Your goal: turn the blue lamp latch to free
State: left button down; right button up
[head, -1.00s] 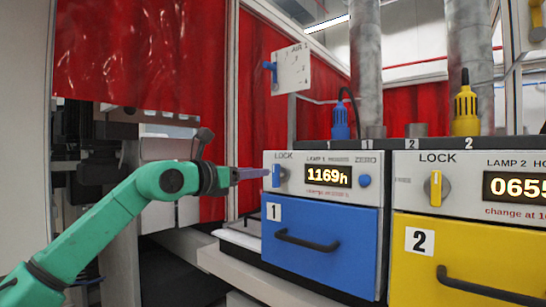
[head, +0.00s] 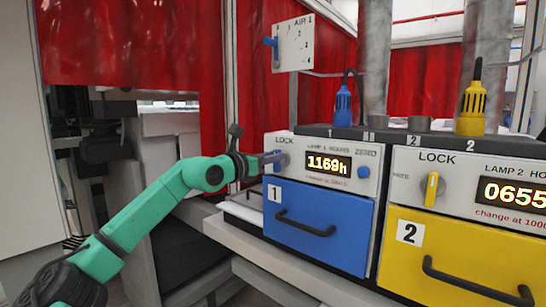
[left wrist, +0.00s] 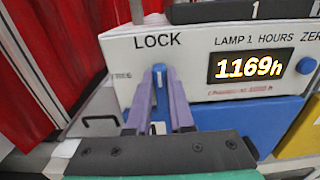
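The blue lamp latch (left wrist: 159,76) sits under the word LOCK on the white front panel of lamp unit 1. It stands about upright in the left wrist view, with the word FREE to its left. My left gripper (left wrist: 160,88) has its two purple fingers on either side of the latch, close against it, and looks shut on it. In the head view my left gripper (head: 272,158) reaches the panel from the left and hides part of the latch (head: 282,161). My right gripper is not in view.
The lamp 1 display (head: 328,165) reads 1169h, with a blue ZERO knob (head: 363,172) beside it. Below is a blue drawer (head: 318,212) with a black handle. Unit 2 has a yellow latch (head: 432,189) and yellow drawer (head: 455,240). Red curtains (head: 130,45) hang behind.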

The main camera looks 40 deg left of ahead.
pick_arm(q)
jog(key=shift+n, duration=0.3)
jog(key=n, duration=0.5)
jog(key=a+f+n, duration=0.1)
jog(key=n, duration=1.1)
jog(key=shift+a+f, duration=0.3)
jog(key=shift+n, duration=0.3)
jog(key=c, duration=0.8)
grip_release()
